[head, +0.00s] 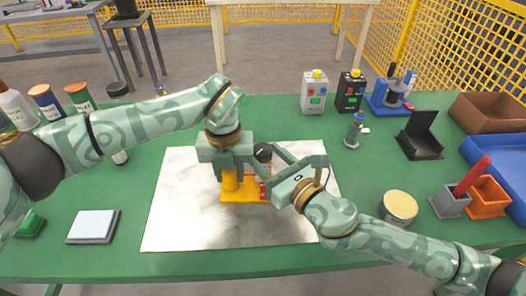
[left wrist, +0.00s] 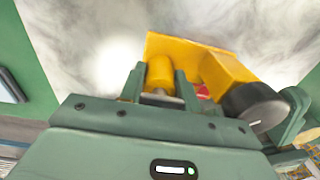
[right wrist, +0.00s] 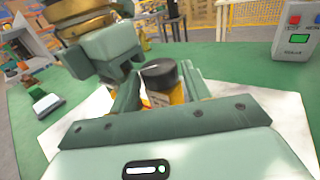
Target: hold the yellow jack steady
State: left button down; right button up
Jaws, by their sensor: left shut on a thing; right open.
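The yellow jack (head: 245,196) stands on the marbled white sheet (head: 180,215), with a yellow base and an upright yellow cylinder. My left gripper (head: 230,178) points down and is shut on the jack's yellow cylinder, which shows between its fingers in the left wrist view (left wrist: 160,75). The jack's black knob (head: 263,152) faces my right gripper (head: 271,172). In the right wrist view the black knob (right wrist: 159,75) lies between the open right fingers; I cannot tell whether they touch it. Part of the jack is hidden behind the grippers.
A grey and a black control box (head: 351,92) stand at the back. A round tin (head: 399,207), a black open case (head: 420,137) and small bins (head: 484,196) are at the right. A white pad (head: 93,226) lies at the left. The sheet's front is clear.

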jog(key=shift+x, duration=1.1)
jog(key=c, duration=0.7)
jog(key=shift+h, duration=0.3)
jog(key=m+t+h, duration=0.2)
jog(key=m+h, duration=0.1)
jog(key=h, duration=0.1)
jog(key=shift+a, duration=0.1)
jog(key=shift+m+t+h, duration=0.5)
jog(key=shift+m+h, duration=1.4)
jog(key=shift+h, duration=0.9)
